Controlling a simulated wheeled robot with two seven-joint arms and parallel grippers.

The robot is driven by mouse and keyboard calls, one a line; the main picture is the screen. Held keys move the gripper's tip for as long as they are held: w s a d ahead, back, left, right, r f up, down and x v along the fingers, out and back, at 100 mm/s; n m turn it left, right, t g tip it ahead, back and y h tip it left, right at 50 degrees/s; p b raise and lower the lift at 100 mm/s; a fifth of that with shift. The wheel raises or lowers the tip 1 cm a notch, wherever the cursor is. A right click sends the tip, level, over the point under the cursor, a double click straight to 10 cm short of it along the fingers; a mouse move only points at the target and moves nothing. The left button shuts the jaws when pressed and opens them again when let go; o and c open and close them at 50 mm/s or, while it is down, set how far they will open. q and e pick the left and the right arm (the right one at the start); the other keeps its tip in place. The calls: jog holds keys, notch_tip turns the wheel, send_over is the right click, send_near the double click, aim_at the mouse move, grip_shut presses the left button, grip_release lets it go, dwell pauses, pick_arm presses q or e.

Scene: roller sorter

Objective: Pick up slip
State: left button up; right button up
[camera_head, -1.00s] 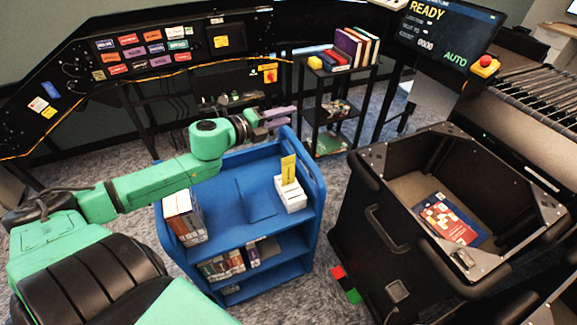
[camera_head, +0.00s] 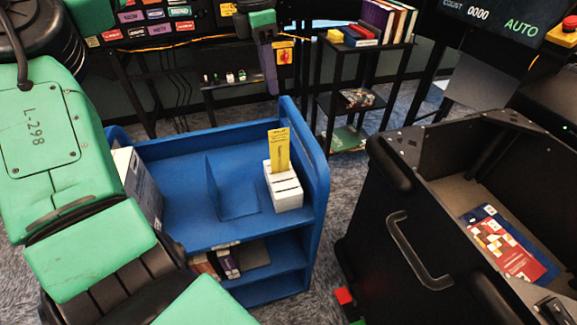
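A yellow slip (camera_head: 279,150) with printed text stands upright in a small white holder (camera_head: 284,188) on the top shelf of the blue cart (camera_head: 190,218). My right gripper is not in view.
A blue bookend (camera_head: 232,192) stands left of the holder. A white-sided book or box (camera_head: 138,185) stands at the cart's left end. A black bin (camera_head: 375,225) holding a red and blue book (camera_head: 505,246) is on the right. A black shelf rack (camera_head: 348,72) stands behind.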

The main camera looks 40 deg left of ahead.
aim_at(279, 132)
pick_arm(q)
jog(key=f, duration=0.4)
jog(key=f+p, duration=0.1)
jog(key=f, duration=0.4)
jog(key=d+f, duration=0.1)
jog(key=f, duration=0.3)
jog(key=shift+w+f+p, duration=0.3)
jog(key=shift+w, duration=0.1)
jog(key=shift+f, duration=0.15)
grip_shut()
